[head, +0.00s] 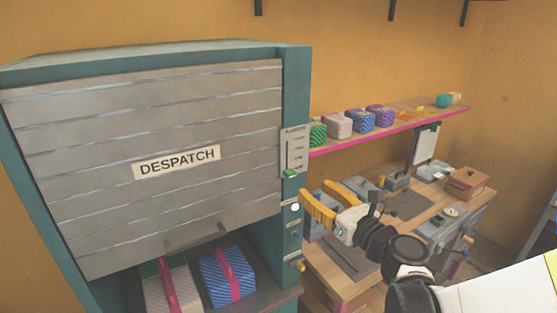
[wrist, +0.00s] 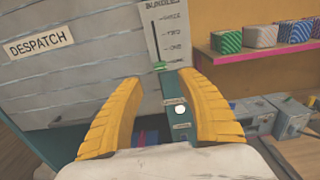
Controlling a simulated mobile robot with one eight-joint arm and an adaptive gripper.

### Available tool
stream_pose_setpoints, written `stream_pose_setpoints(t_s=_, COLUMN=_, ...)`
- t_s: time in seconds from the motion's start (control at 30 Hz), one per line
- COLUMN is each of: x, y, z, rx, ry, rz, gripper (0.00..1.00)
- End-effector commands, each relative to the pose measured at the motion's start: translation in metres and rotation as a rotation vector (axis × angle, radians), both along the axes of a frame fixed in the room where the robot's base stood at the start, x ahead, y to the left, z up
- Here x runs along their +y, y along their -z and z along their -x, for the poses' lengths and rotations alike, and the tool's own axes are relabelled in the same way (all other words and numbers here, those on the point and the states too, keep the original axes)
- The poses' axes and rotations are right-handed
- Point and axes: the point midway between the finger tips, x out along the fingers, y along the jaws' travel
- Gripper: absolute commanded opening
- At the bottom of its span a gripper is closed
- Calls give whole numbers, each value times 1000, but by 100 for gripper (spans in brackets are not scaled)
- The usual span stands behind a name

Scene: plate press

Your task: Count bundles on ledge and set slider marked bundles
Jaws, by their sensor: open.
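The slider panel (head: 295,152) is a pale upright plate on the teal frame right of the despatch shutter. In the wrist view its heading (wrist: 162,5) looks like "BUNDLES", above a slot with word marks. Its green knob (wrist: 160,67) is at the slot's bottom, by the lowest mark, which looks like "none". Under the part-raised shutter (head: 160,130), two ribboned bundles show: one pale and green (head: 163,287), one blue striped (head: 228,277). The shutter may hide more. My gripper (head: 318,195) is open and empty, its yellow fingers before the panel's lower end, apart from the knob.
A pink-edged wall shelf (head: 385,132) holds several wrapped boxes without visible ribbons and a teal cup (head: 443,100). Small controls, including a white button (head: 295,207), sit below the slider. A workbench (head: 340,270) with machines and a wooden box (head: 467,183) stands at right.

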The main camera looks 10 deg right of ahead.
Motion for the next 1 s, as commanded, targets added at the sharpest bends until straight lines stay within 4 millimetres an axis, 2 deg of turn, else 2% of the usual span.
stream_pose_setpoints(t_s=0.17, x=8, y=1, z=-23, rx=0, ry=-3, rz=-9, gripper=45)
stream_pose_setpoints(t_s=0.4, x=23, y=1, z=-69, rx=0, ry=-3, rz=-6, gripper=45)
stream_pose_setpoints(t_s=0.53, x=29, y=1, z=-87, rx=0, ry=-2, rz=-5, gripper=45)
stream_pose_setpoints(t_s=0.7, x=33, y=1, z=-99, rx=0, ry=-1, rz=-4, gripper=45)
stream_pose_setpoints(t_s=0.97, x=33, y=1, z=-100, rx=0, ry=-1, rz=-4, gripper=45)
stream_pose_setpoints(t_s=1.0, x=33, y=1, z=-100, rx=0, ry=-1, rz=-4, gripper=41)
